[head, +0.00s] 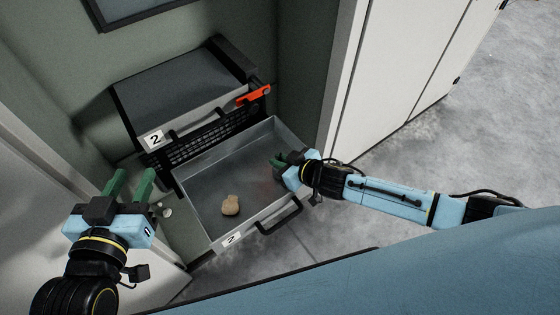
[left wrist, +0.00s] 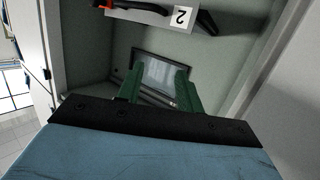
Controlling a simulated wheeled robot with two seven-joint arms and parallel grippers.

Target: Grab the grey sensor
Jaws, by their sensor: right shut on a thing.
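I cannot make out a grey sensor in either view. My right gripper (head: 277,161) is at the right side of the open lower drawer (head: 203,172), its green fingers over the drawer's inside. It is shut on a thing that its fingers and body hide. My left gripper (head: 130,182) is open and empty, left of the drawer; its parted green fingers also show in the left wrist view (left wrist: 158,85).
A tan lump (head: 231,205) lies in the drawer. Small pale bits (head: 165,210) lie just left of it. Above is a closed upper unit marked 2 (head: 180,95) with an orange-red latch (head: 253,94). A white cabinet (head: 400,70) stands right; grey floor (head: 470,140) is open beyond.

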